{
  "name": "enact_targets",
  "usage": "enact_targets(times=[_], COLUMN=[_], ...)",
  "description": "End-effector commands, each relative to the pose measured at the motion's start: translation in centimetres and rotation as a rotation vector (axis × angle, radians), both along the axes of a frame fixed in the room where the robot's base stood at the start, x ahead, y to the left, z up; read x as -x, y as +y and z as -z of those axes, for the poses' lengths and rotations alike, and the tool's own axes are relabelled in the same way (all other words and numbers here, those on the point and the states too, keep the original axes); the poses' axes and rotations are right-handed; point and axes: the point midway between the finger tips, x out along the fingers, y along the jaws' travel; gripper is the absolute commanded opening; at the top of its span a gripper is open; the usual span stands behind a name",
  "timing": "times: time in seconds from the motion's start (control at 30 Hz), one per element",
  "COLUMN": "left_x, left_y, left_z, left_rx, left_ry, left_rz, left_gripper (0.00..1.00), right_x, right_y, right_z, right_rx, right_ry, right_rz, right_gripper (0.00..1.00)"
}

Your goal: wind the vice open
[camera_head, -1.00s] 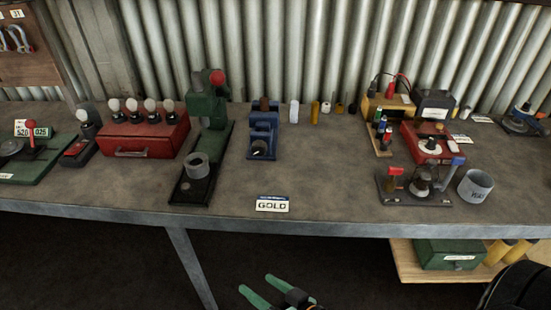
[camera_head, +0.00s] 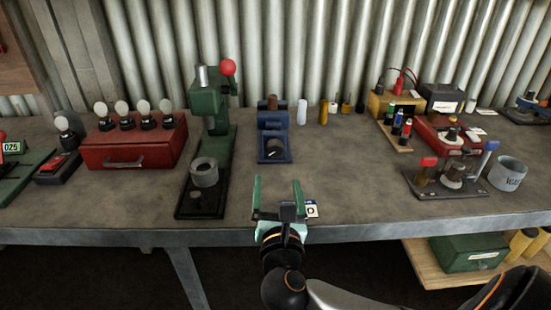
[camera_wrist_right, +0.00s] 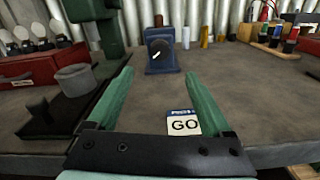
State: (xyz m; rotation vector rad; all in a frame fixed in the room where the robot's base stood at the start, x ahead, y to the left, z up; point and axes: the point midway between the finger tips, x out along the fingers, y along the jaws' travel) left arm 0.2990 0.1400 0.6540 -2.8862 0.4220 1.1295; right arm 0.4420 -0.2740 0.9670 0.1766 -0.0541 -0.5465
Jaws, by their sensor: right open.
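The blue vice (camera_head: 274,138) stands on the bench near the back, with a dark round knob bearing a pale pointer on its front face and a brown piece at its top. In the right wrist view the vice (camera_wrist_right: 162,50) is straight ahead, between and beyond the fingertips. My right gripper (camera_head: 279,186) is open and empty, its green fingers pointing at the vice from the bench's front edge. It is apart from the vice. In the right wrist view the fingers of the gripper (camera_wrist_right: 116,82) stand wide apart. My left gripper is not in view.
A green press (camera_head: 208,120) stands left of the vice, with a grey cup on its base. A red box (camera_head: 133,148) is far left; a dark stand (camera_head: 445,190) is right.

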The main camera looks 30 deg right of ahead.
Motion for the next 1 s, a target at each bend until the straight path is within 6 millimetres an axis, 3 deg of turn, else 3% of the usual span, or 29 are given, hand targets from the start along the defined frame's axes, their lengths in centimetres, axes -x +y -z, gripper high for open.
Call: enact_targets(times=[0.17, 0.6, 1.0], left_x=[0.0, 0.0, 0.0], left_y=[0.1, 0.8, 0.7], left_z=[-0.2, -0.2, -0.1], left_rx=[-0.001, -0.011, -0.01], left_ry=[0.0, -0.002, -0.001], left_rz=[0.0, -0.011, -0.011], left_gripper=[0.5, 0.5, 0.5], right_x=[-1.8, -8.9, -10.5], right_y=[-1.2, -5.6, -6.5], right_z=[-0.1, -0.1, 0.1], right_rx=[-0.003, 0.0, -0.004], right_ry=[0.0, 0.001, 0.003], right_rz=[0.004, 0.005, 0.002], right_gripper=[0.84, 0.84, 0.84])
